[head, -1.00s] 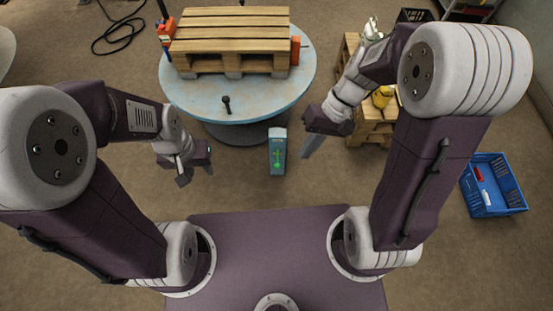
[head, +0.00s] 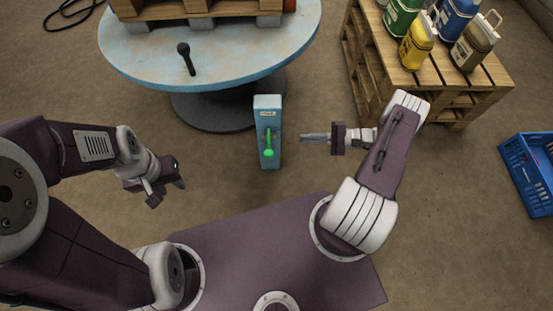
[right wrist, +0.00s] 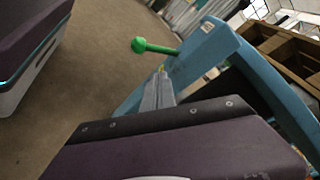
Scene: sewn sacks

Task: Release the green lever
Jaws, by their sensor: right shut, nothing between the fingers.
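The green lever (head: 268,142) sits on the front of a narrow light-blue post (head: 267,105); in the head view its round knob is at the lower end. In the right wrist view the lever (right wrist: 158,47) sticks out leftward from the blue post (right wrist: 205,55). My right gripper (head: 303,138) is shut and empty, its fingers pointing left at the lever from the right, with a gap between. In the right wrist view its fingertips (right wrist: 161,72) appear just below the lever. My left gripper (head: 170,192) is open and empty, left of the post and apart from it.
A wooden pallet stack (head: 400,75) with several jugs stands at the right. A blue crate (head: 528,175) lies far right. Floor around the post is clear.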

